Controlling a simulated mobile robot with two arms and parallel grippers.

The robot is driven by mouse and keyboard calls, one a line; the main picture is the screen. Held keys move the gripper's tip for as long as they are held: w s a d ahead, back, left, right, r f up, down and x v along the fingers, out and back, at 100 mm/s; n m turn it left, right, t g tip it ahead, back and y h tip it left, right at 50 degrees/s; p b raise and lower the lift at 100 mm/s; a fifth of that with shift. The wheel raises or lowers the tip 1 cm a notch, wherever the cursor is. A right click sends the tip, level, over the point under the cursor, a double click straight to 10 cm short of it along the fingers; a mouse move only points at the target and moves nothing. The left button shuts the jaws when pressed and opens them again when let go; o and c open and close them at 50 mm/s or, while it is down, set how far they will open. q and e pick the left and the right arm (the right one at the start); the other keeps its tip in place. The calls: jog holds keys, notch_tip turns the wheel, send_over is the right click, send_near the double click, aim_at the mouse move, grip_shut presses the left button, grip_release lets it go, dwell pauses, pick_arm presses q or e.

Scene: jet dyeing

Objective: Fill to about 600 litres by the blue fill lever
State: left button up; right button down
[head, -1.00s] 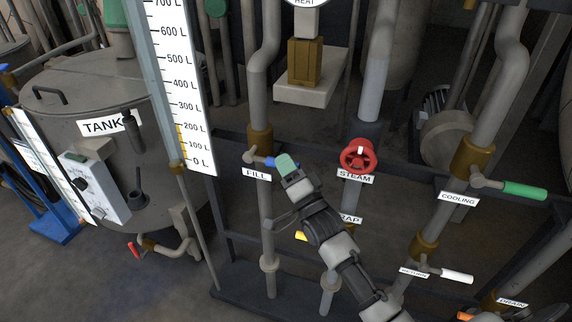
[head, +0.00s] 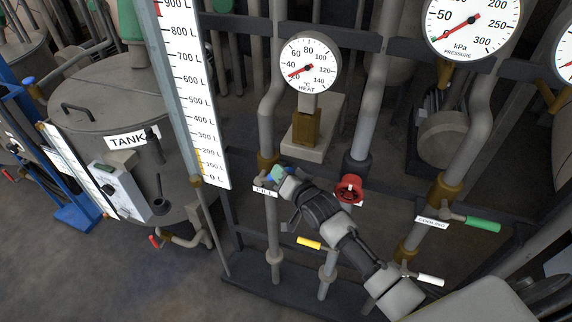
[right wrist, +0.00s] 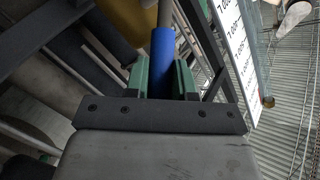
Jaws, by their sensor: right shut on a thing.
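The blue fill lever (head: 275,172) sits on the fill pipe's brass valve, just above the FILL label (head: 265,190). My right gripper (head: 281,172) is shut on it and hides much of it in the head view. In the right wrist view the blue handle (right wrist: 162,50) lies between the green finger pads (right wrist: 160,78). The tall white litre scale (head: 196,90) stands left of the lever, marked from 0 L upward. A yellow strip (head: 199,163) beside the scale reaches from the bottom to about 200 L. My left gripper is not in view.
A red steam handwheel (head: 349,188) is close to the right of my gripper. A yellow-handled lever (head: 309,243) is below my arm; the green cooling lever (head: 482,224) and a white lever (head: 431,281) are further right. The heat gauge (head: 310,62) is above. The tank (head: 105,95) is left.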

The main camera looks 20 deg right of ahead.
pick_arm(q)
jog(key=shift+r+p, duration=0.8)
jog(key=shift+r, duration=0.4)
pick_arm(e)
jog(key=shift+w+a+r+g, duration=0.2)
jog(key=shift+a+r+g, duration=0.05)
jog(key=shift+r+g, duration=0.15)
jog(key=c, duration=0.9)
grip_release()
jog(key=shift+c, duration=0.2)
pick_arm(q)
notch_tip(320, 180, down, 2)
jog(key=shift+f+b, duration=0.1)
jog(key=shift+b, duration=0.95)
pick_arm(e)
jog(key=v, duration=1)
jog(key=shift+s, duration=0.4)
